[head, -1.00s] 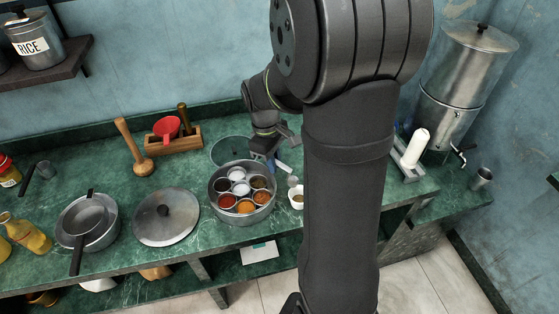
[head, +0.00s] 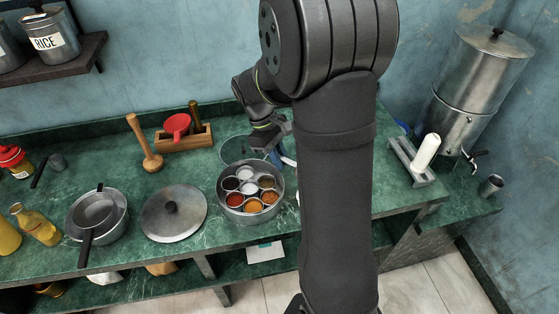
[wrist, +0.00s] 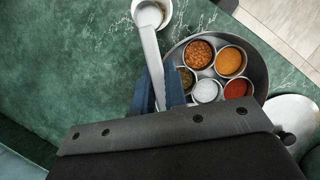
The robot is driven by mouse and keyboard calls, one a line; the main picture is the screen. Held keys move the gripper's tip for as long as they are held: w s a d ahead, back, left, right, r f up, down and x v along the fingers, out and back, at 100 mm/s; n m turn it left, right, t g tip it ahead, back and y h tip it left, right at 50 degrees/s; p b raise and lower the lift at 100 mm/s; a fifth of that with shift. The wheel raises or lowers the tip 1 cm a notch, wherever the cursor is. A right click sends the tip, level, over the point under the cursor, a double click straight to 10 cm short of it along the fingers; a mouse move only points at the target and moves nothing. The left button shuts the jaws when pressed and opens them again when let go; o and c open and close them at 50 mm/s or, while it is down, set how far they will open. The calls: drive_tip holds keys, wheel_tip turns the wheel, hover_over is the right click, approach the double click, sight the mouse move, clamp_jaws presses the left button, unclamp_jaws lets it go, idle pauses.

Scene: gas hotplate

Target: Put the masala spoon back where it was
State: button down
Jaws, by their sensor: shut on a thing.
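The masala spoon (wrist: 152,55) is a pale metal spoon held by its handle between the blue fingertips of my gripper (wrist: 158,92). In the wrist view its bowl end overlaps a small white bowl (wrist: 168,12); I cannot tell whether it touches. In the head view my gripper (head: 277,153) is behind the round steel masala box (head: 224,204), and the spoon's lower part and the white bowl are mostly hidden by my arm. The box holds several cups of coloured spices and also shows beside the fingers in the wrist view (wrist: 263,72).
A steel lid (head: 185,221) lies left of the box. A pan (head: 112,232) stands further left. A wooden pestle (head: 148,150) and a wooden holder (head: 185,143) with a red scoop are at the back.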

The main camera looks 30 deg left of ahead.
drive_tip(key=shift+r, duration=0.75)
drive_tip(key=shift+w, duration=0.1)
